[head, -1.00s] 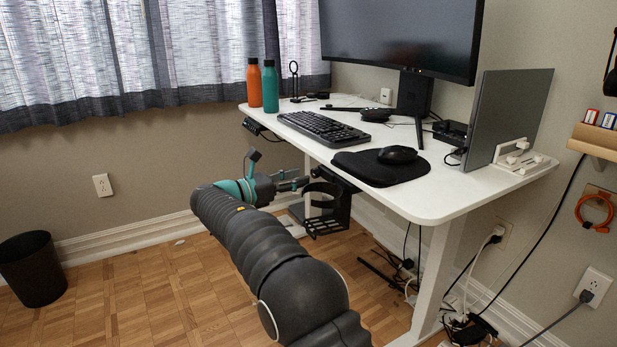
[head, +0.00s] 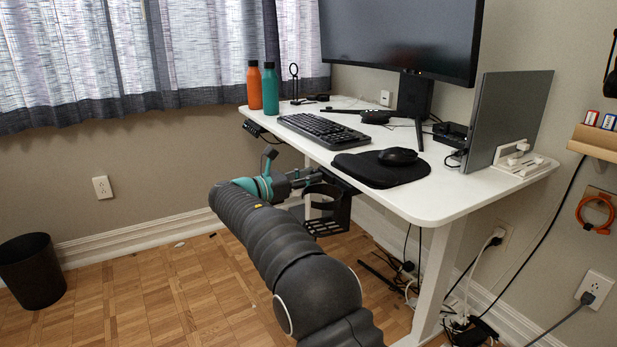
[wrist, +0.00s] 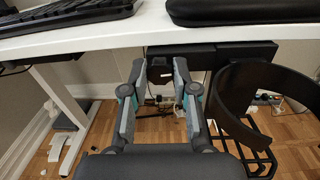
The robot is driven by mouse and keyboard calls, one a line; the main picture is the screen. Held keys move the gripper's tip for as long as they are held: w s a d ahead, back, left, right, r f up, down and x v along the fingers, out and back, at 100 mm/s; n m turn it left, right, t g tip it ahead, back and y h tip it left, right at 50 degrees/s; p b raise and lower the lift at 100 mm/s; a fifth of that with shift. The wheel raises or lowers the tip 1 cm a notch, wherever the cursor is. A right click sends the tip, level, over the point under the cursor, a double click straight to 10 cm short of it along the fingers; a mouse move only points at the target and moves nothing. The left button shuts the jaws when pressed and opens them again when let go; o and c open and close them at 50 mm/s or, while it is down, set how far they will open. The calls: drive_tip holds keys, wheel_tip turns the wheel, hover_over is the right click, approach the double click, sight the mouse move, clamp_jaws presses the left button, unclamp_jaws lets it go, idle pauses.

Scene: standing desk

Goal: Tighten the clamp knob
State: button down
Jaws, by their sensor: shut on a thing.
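My gripper (wrist: 160,76) is under the front edge of the desk, its two fingers on either side of a dark clamp knob (wrist: 160,69) and shut on it. The fingers hide part of the knob. In the head view my gripper (head: 306,178) is at the desk edge beside the cup holder; the knob cannot be made out there. The black clamp bracket (wrist: 228,54) sits under the desk edge. The black cup holder (head: 332,210) hangs below it, with its ring (wrist: 235,92) just right of my fingers in the wrist view.
The white desk top (head: 452,196) is close above my gripper. It carries a keyboard (head: 322,129), a mouse (head: 397,156) on a dark pad, and two bottles. A desk leg (wrist: 62,96) stands left in the wrist view. Cables lie on the floor behind.

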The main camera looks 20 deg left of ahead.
drive_tip(key=shift+m, duration=0.4)
drive_tip(key=shift+w+a+f+m+g+h+b, duration=0.2)
drive_tip(key=shift+m+b, duration=0.8)
drive_tip(key=shift+m, duration=4.75)
drive_tip(key=shift+s+d+r+m+g+h+b, duration=0.25)
drive_tip(key=shift+m+b, duration=0.75)
drive_tip(key=shift+m, duration=4.8)
drive_tip(key=shift+w+a+f+m+g+h+b, duration=0.35)
drive_tip(key=shift+m+b, duration=0.65)
drive_tip(key=shift+m, duration=4.75)
drive_tip(key=shift+s+d, duration=0.15)
drive_tip(key=shift+d, duration=0.05)
